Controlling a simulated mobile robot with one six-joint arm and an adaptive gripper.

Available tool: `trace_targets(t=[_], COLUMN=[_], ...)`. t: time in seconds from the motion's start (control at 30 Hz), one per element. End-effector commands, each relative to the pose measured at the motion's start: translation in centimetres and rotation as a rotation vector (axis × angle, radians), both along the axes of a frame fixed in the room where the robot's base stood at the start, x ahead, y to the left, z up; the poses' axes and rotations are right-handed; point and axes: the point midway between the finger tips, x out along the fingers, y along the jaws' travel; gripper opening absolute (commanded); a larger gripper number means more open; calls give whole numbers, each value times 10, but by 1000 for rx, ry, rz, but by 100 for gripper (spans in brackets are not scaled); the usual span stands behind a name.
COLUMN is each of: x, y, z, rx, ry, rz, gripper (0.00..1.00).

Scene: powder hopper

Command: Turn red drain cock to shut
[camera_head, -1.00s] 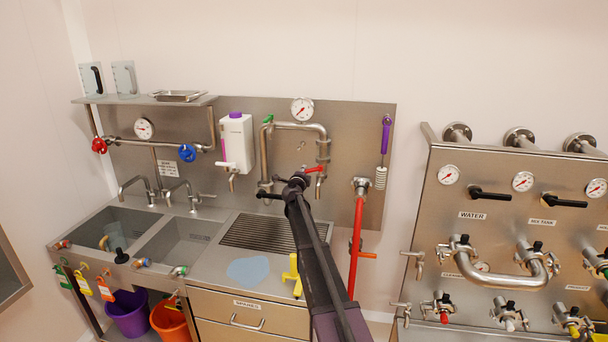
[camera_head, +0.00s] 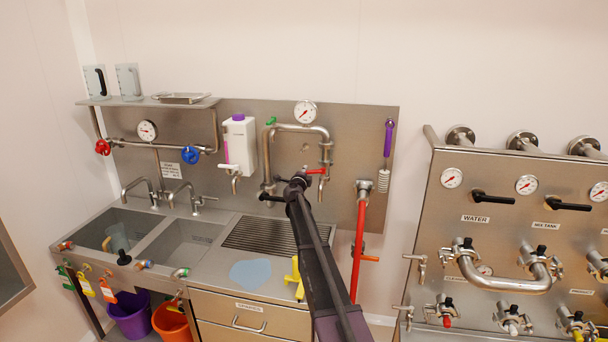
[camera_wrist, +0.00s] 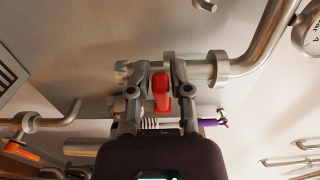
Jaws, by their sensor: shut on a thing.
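The red drain cock handle (camera_head: 318,171) shows on the steel pipe loop at the back panel, just right of the end of my arm. In the wrist view the red handle (camera_wrist: 161,92) lies between the two fingers of my gripper (camera_wrist: 160,78), which is closed on it. The steel pipe body (camera_wrist: 200,70) runs behind the fingers. In the head view my own arm hides most of the gripper, so the fingers' contact cannot be checked there.
The pipe loop (camera_head: 298,129) carries a gauge (camera_head: 305,113) above. A purple-handled brush (camera_head: 388,140) and a red hose (camera_head: 357,245) hang to the right. A white dispenser (camera_head: 240,147) is left. The drainboard (camera_head: 260,234) lies below.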

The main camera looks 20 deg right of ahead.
Motion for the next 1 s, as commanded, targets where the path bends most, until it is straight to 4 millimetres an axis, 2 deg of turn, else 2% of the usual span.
trace_targets(t=[0.53,1.0], x=[18,20], y=[-5,-7], z=[0,0], rx=[-1,-1], ry=[1,1], rz=[4,3], gripper=[0,0])
